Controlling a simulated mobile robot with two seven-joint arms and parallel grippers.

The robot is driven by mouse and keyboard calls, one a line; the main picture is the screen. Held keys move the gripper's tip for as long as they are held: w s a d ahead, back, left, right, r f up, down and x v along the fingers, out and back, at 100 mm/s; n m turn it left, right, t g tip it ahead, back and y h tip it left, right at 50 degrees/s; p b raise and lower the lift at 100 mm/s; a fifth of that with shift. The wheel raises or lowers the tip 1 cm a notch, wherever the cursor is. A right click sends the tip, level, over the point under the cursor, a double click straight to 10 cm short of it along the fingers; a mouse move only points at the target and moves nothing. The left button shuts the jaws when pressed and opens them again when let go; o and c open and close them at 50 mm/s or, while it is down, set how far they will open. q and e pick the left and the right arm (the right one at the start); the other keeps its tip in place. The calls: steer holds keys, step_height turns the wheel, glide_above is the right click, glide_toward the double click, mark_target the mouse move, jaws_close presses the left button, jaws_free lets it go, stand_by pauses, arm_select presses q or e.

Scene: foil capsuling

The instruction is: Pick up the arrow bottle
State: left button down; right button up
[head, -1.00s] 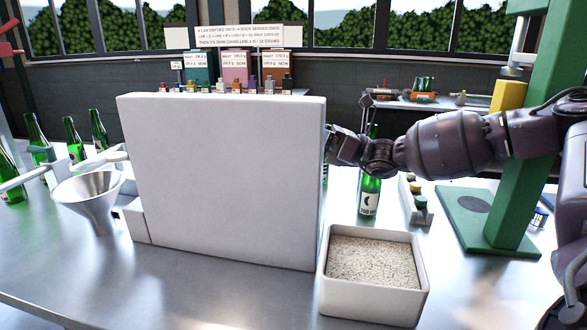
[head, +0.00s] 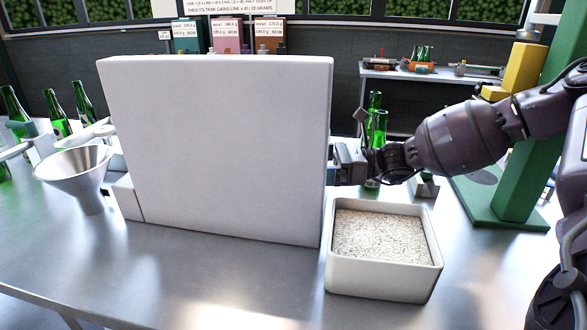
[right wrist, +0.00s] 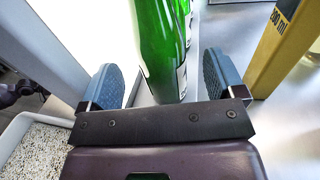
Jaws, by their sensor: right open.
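Two green bottles stand behind my right arm in the head view: a farther one (head: 375,100) and a nearer one (head: 378,130), whose lower part my wrist hides. My right gripper (head: 347,162) is beside the right edge of the white panel. In the right wrist view its blue-grey fingers (right wrist: 162,82) are spread, with a green bottle (right wrist: 155,45) upright just ahead of the gap between them. A pale label edge shows on its right side, but no mark is readable, so I cannot tell which is the arrow bottle. My left gripper is not in view.
The large white panel (head: 215,150) hides much of the table's middle. A white tub of pale granules (head: 385,285) stands below my right wrist. A metal funnel (head: 75,168) and several green bottles (head: 85,102) are at left; a green stand (head: 525,170) is at right.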

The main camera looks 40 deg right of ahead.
steer(key=x, duration=0.5)
steer(key=shift+b, duration=0.35)
steer(key=shift+d, duration=0.1)
steer(key=c, duration=1.3)
steer(key=shift+r, duration=0.1)
step_height(320, 180, up, 20)
steer(key=shift+r+p, duration=0.1)
steer(key=shift+p, duration=0.4)
